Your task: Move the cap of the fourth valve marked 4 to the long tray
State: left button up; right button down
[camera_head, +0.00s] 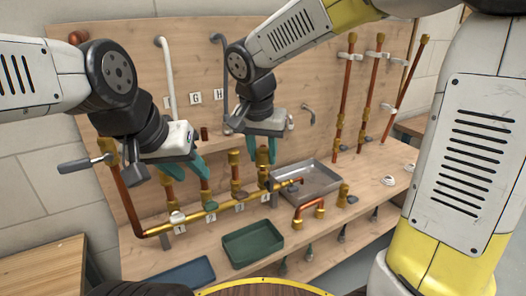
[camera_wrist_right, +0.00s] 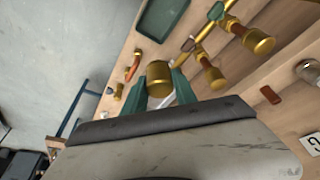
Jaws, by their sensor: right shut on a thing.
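The brass pipe manifold (camera_head: 222,206) runs along the bench with upright capped valves. Number plates stand below it, and the fourth plate (camera_head: 265,197) is at its right end. My right gripper (camera_head: 262,150) is above the fourth valve (camera_head: 263,181), shut on a brass cap (camera_wrist_right: 158,79). The cap sits between the teal fingers in the right wrist view; I cannot tell whether it is clear of the valve. My left gripper (camera_head: 185,171) is open and empty above the left valves. A grey metal tray (camera_head: 321,190) lies right of the manifold; which tray is the long one is unclear.
A green tray (camera_head: 252,257) and a blue tray (camera_head: 183,276) lie lower, in front of the manifold. A copper elbow pipe (camera_head: 308,208) and brass fittings (camera_head: 343,193) stand near the grey tray. Vertical copper pipes (camera_head: 373,92) are on the back panel.

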aim_at(264, 148)
jog(key=shift+r, duration=1.55)
